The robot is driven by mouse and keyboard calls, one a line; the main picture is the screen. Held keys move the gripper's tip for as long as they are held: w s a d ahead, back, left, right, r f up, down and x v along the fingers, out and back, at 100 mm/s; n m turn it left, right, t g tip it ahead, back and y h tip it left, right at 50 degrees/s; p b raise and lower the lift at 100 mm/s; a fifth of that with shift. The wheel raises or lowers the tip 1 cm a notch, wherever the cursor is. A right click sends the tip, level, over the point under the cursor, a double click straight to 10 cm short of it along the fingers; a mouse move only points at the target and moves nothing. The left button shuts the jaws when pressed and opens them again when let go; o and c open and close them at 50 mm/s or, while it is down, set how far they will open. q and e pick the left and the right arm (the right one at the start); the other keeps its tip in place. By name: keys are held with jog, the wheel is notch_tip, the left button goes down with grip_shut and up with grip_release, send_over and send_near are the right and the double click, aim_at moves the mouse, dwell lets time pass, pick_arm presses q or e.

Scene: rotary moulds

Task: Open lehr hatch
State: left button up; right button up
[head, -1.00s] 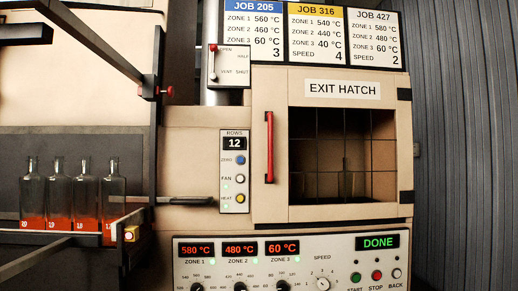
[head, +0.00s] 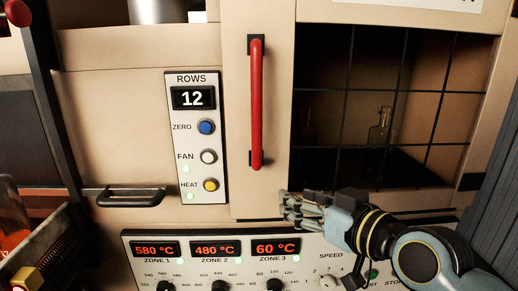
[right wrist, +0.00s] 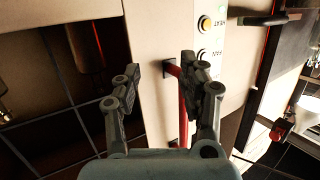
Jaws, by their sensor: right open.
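The exit hatch (head: 270,195) is a cream door with a dark gridded window, and it looks shut. Its red upright bar handle (head: 257,105) is on the left side of the door. My right gripper (head: 291,207) is below and right of the handle's lower end in the head view, open and empty. In the right wrist view, the open fingers of my right gripper (right wrist: 161,68) point toward the door. The red handle (right wrist: 182,110) shows between them there, close to the right finger and partly hidden by it. My left gripper is out of view.
A rows panel (head: 194,150) with buttons is left of the hatch. A dark bar handle (head: 132,197) sits farther left. The control panel (head: 145,270) lies below, partly behind my right arm. A glass bottle (head: 380,128) shows through the window.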

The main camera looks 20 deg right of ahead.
jog(key=n+t+y+p, duration=0.1)
jog(key=t+p, duration=0.1)
send_near(259, 113)
jog(key=shift+y, duration=0.4)
jog(key=x, duration=0.3)
jog(key=p+x, duration=0.1)
jog(key=x, duration=0.7)
jog(key=shift+d+f, duration=0.1)
jog(key=shift+d, duration=0.2)
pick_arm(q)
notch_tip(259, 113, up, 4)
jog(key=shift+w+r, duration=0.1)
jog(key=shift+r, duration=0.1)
pick_arm(e)
grip_shut()
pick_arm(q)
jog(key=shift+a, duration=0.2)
pick_arm(e)
jog(key=shift+a, duration=0.15)
